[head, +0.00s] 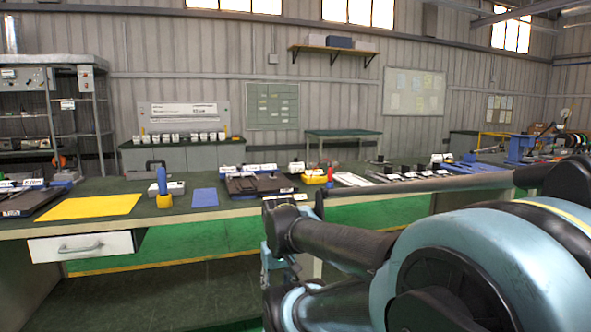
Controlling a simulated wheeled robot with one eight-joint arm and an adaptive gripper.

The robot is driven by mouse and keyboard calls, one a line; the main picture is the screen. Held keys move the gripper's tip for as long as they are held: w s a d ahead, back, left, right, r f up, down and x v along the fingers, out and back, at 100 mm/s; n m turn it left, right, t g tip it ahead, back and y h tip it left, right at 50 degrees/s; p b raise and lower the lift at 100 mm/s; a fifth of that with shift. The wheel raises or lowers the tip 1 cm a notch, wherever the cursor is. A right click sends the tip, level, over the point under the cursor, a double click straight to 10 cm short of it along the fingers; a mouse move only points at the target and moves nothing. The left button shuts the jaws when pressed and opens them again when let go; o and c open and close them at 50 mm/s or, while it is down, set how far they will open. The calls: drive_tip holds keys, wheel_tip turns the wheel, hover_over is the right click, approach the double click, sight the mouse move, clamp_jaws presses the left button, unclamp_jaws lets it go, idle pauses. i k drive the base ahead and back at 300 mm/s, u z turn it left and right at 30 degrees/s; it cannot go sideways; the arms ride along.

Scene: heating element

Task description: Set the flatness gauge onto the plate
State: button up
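I cannot pick out the flatness gauge for certain among the small items on the long green-topped bench (115,187). A dark flat plate-like fixture (258,186) with pale labelled parts along its back lies at the middle of the bench. Another dark flat fixture (28,203) lies at the far left, so I cannot tell which is the plate. My arm reaches in from the right, and its far end with my gripper (285,203) is in front of the bench's front edge. The fingers are too small and too covered by my arm to show whether they hold anything.
A yellow mat (90,207), a blue mat (204,197) and an upright blue-and-yellow tool (163,188) are on the bench. A small yellow bin (314,177) and several flat parts stand further right. A white drawer (82,247) hangs under the bench at left.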

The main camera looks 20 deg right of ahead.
sight(294, 167)
drive_tip(key=k, duration=0.65)
drive_tip(key=z, duration=0.05)
drive_tip(key=i, duration=1.55)
drive_tip(key=z, duration=0.55)
